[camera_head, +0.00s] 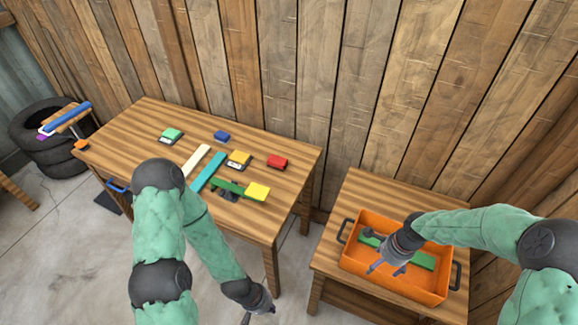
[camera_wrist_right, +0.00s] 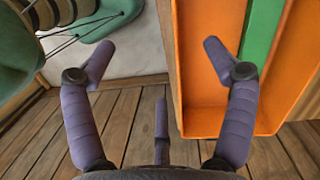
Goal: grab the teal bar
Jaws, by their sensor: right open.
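The teal bar (camera_head: 208,171) lies flat and slanted on the left wooden table (camera_head: 262,222), beside a white bar (camera_head: 196,160). No gripper is near it. My left gripper (camera_head: 262,313) hangs low in front of that table, at the bottom of the head view; its fingers are partly cut off. My right gripper (camera_head: 387,268) is open and empty over the left part of the orange bin (camera_head: 352,251). In the right wrist view its fingers (camera_wrist_right: 157,60) are spread wide, with the bin (camera_wrist_right: 205,120) on the right and a green bar (camera_wrist_right: 262,40) inside it.
The left table also holds a green bar (camera_head: 236,189), a yellow block (camera_head: 257,192), a red block (camera_head: 277,161), a blue block (camera_head: 222,136) and other small blocks. The bin stands on a second, lower table (camera_head: 365,198). Black tyres (camera_head: 40,120) are stacked at far left.

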